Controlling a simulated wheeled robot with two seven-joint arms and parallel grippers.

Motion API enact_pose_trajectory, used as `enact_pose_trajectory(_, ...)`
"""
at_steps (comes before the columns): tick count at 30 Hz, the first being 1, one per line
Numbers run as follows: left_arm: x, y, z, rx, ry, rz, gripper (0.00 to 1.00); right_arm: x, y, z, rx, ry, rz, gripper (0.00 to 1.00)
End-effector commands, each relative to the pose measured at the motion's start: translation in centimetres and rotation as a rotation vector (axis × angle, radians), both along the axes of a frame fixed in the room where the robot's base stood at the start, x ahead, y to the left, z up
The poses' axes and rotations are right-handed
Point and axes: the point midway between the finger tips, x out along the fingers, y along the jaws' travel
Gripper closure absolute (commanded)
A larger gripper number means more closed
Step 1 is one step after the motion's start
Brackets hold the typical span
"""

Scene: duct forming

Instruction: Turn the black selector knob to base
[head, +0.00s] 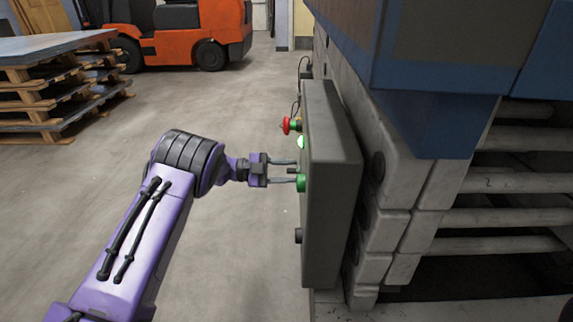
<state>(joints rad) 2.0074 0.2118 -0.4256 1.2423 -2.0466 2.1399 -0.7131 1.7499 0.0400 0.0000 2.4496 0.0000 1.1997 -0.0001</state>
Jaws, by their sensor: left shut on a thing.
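The grey control box (330,190) stands on the side of the machine, its front face turned left and seen almost edge-on. My left gripper (293,171) reaches it from the left, with its two fingers pointing at the face. A small black selector knob (294,169) shows between the fingertips, and the gripper is shut on it. The knob's pointer and the position marks cannot be made out from this angle. My right gripper is not in view.
A green button (301,183) is close by the lower finger. Another black part (298,236) sticks out lower down. Pallets (50,95) and an orange forklift (190,35) stand farther back. The floor between is clear.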

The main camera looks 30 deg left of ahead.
Motion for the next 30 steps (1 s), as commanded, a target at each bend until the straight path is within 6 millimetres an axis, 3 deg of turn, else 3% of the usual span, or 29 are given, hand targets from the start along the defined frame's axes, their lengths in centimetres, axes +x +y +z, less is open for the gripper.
enact_pose_trajectory(5,0.0,0.0,0.0,-0.001,-0.005,0.001,0.88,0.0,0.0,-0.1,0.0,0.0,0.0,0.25)
enact_pose_trajectory(6,0.0,0.0,0.0,-0.001,-0.005,0.001,0.48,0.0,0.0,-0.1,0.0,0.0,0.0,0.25)
enact_pose_trajectory(8,0.0,0.0,0.0,-0.001,-0.005,0.001,0.32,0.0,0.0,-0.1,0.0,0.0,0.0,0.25)
enact_pose_trajectory(18,-0.2,0.6,0.1,0.0,-0.006,0.003,0.32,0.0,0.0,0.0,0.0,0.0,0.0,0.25)
enact_pose_trajectory(30,-3.9,8.2,0.1,-0.002,-0.005,0.004,0.32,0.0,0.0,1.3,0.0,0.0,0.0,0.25)
